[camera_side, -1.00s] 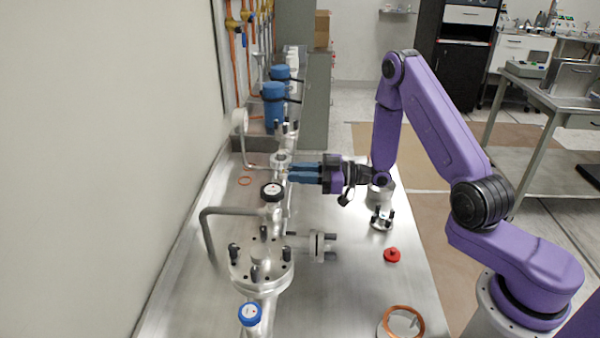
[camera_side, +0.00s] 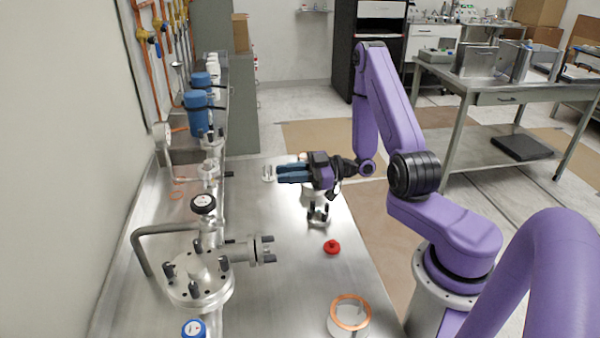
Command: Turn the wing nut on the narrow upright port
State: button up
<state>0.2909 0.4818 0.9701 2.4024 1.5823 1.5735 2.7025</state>
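The pipe assembly runs along the left of the bench. A narrow upright fitting (camera_side: 209,172) stands on it behind the black-topped knob (camera_side: 203,203); I cannot make out a wing nut there at this size. My gripper (camera_side: 279,174) is to the right of that fitting, apart from it, with its blue fingers pointing left. The two fingers look close together, and whether there is a gap or something between them is unclear. A small silvery piece (camera_side: 267,173) shows at the fingertips; I cannot tell whether it is held or lies behind them.
A wide round flange (camera_side: 200,283) with dark upright bolts and a side port (camera_side: 262,250) stands in front. On the bench are a small clamp-like part (camera_side: 318,215), a red knob (camera_side: 332,247) and a copper ring (camera_side: 350,312). Blue-topped units (camera_side: 198,112) stand at the back left.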

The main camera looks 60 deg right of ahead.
jog(key=shift+v, duration=1.5)
jog(key=o, duration=0.5)
jog(key=shift+o, duration=1.4)
jog(key=shift+n, duration=0.3)
jog(key=n, duration=1.8)
send_near(219, 181)
jog(key=x, duration=1)
jog(key=shift+r, duration=0.2)
jog(key=c, duration=1.1)
